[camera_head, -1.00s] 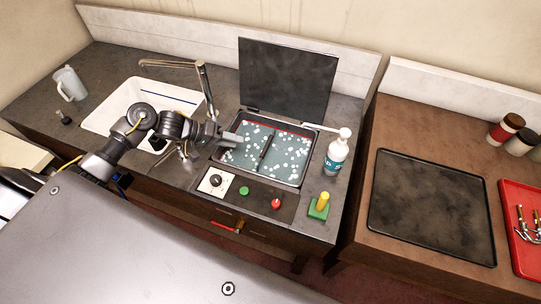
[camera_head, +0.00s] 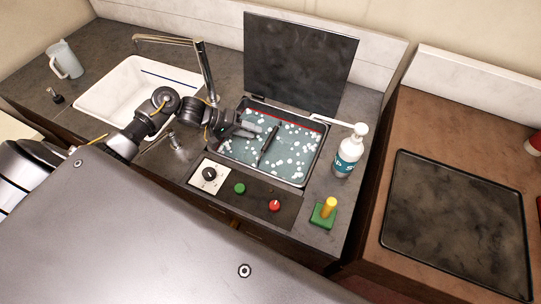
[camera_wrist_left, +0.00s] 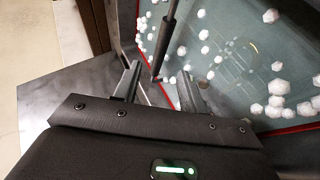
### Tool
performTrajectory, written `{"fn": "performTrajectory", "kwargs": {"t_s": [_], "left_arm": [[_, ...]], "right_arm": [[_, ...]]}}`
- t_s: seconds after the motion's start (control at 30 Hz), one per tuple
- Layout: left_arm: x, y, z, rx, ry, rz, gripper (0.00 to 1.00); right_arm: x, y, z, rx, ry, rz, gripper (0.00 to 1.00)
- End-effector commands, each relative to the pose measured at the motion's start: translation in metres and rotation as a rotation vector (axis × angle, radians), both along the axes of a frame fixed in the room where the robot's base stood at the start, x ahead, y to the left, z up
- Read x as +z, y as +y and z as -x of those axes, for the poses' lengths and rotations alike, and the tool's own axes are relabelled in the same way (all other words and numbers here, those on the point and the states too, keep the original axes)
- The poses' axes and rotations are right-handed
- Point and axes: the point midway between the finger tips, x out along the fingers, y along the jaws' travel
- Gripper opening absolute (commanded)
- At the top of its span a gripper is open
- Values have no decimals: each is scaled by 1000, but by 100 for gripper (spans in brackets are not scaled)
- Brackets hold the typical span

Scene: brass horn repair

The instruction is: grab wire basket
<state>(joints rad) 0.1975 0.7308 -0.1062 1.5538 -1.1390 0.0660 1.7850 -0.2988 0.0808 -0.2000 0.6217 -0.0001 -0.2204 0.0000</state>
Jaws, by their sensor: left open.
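The wire basket itself is hard to make out; a dark bar that looks like its handle (camera_head: 269,144) crosses the middle of the sink-like tank (camera_head: 322,152) of bluish liquid with white foam. The bar also shows in the left wrist view (camera_wrist_left: 168,35), running down toward the space between my fingertips. My left gripper (camera_head: 256,129) is open over the left part of the tank, just left of the bar. In the left wrist view its two fingers (camera_wrist_left: 158,82) are apart with nothing held between them. My right gripper is not in view.
The tank's raised dark lid (camera_head: 298,62) stands behind it.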

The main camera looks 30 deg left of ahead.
Motion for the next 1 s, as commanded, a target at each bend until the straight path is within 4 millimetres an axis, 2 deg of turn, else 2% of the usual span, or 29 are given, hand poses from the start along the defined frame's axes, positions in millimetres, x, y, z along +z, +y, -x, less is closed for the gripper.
{"fn": "performTrajectory", "kwargs": {"t_s": [0.2, 0.43, 0.6, 0.73, 1.0], "left_arm": [[-11, -20, -12, -2, -1, 1, 42], [-14, -25, -16, -2, 0, 1, 42], [-24, -45, -30, -3, 2, 3, 42], [-34, -56, -36, -3, 1, 1, 42], [-39, -59, -39, -3, -1, -2, 42]], "right_arm": [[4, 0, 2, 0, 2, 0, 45], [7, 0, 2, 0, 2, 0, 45], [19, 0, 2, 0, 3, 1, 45], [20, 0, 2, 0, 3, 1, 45], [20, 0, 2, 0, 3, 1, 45]]}}
